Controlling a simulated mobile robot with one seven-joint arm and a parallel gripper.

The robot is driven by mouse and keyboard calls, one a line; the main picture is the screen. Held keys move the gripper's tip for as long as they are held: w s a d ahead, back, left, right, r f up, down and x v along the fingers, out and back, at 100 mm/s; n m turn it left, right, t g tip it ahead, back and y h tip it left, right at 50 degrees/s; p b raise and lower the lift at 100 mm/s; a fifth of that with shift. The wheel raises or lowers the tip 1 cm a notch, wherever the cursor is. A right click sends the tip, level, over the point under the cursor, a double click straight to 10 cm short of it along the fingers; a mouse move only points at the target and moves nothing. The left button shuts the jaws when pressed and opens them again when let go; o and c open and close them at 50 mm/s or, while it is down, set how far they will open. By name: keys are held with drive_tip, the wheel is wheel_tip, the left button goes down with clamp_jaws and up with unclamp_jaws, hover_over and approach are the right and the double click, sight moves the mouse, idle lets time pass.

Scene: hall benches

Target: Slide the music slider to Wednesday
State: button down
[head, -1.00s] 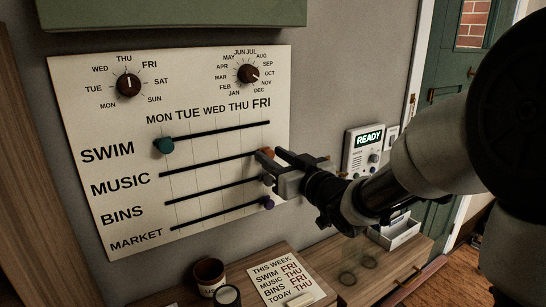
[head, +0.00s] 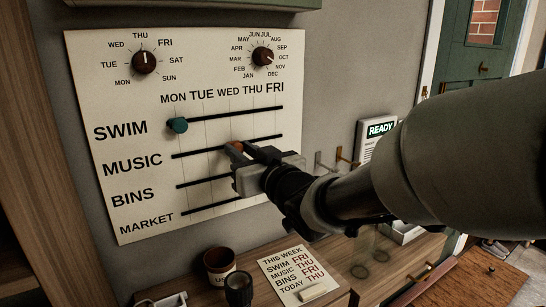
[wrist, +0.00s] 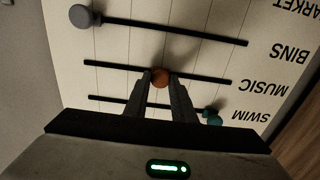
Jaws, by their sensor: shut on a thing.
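The cream planner board (head: 130,75) hangs on the wall with day columns MON to FRI. The orange knob (head: 237,148) of the MUSIC slider is on its dark track (head: 192,153), near the WED column. In the wrist view, turned upside down, the orange knob (wrist: 160,77) is about midway along the MUSIC track (wrist: 210,79). My gripper (head: 240,150) is shut on this knob, with one finger on each side in the wrist view (wrist: 160,85). The WED label (head: 228,92) is above.
The teal SWIM knob (head: 178,125) is at MON. The grey BINS knob (wrist: 82,15) is at the FRI end. A note (head: 298,275), a brown cup (head: 219,262) and a dark round item (head: 238,288) are on the bench below. Two dials (head: 145,61) top the board.

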drive_tip(key=c, duration=1.5)
unclamp_jaws()
drive_tip(key=b+v, duration=0.6)
drive_tip(key=v, duration=1.1)
drive_tip(key=shift+s+d, duration=0.1)
drive_tip(key=shift+s, duration=0.1)
